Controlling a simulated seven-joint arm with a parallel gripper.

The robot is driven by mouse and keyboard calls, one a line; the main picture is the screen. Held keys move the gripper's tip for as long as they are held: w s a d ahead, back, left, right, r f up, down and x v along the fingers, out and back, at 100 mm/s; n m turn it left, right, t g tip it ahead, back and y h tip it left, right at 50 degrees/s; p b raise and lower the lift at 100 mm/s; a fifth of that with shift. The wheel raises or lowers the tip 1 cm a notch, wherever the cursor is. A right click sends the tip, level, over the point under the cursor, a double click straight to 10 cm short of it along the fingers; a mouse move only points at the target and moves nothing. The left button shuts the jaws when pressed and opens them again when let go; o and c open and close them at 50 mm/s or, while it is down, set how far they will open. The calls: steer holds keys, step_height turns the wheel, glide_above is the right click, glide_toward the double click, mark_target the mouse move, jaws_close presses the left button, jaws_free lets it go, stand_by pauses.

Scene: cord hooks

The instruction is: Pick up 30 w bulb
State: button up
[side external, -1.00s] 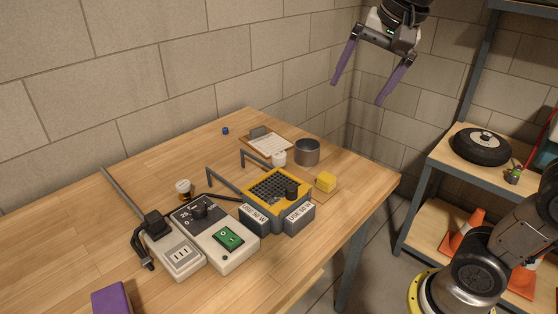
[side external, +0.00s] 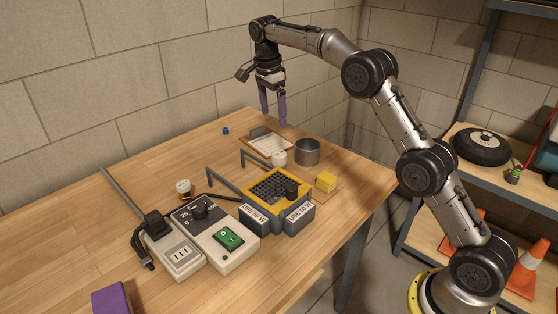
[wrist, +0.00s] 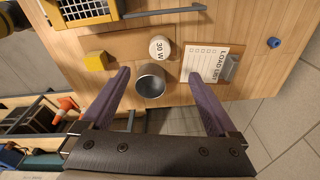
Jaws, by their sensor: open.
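The 30 W bulb is white and round with "30 W" on top, and it stands on the table in the wrist view (wrist: 160,47). It also shows in the side view (side external: 279,158), just left of the metal cup (side external: 307,151). My gripper (side external: 273,118) is open and empty, pointing down above the back of the table near the clipboard. In the wrist view its purple fingers (wrist: 158,73) are spread wide, with the bulb just beyond the line between the tips and the cup (wrist: 150,84) between them. Nothing hides the bulb's top.
A clipboard with a load list (wrist: 204,63) lies right of the bulb in the wrist view. A yellow block (side external: 325,182) and a yellow-topped grid box (side external: 275,188) marked "USE 50 W" sit nearer. A metal hook bar (side external: 255,159) and a blue piece (side external: 225,130) are close by.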

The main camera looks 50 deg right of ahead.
glide_above(279, 153)
steer(key=a, duration=0.1)
step_height(279, 153, down, 9)
steer(key=shift+s+f, duration=0.15)
steer(key=shift+f, duration=0.05)
steer(key=shift+d+f, duration=0.15)
steer(key=shift+f, duration=0.8)
steer(key=shift+d+f, duration=0.2)
steer(key=shift+f, duration=0.8)
steer(key=shift+d+f, duration=0.15)
steer(key=shift+f, duration=0.8)
jaws_close()
steer(key=shift+r, duration=0.1)
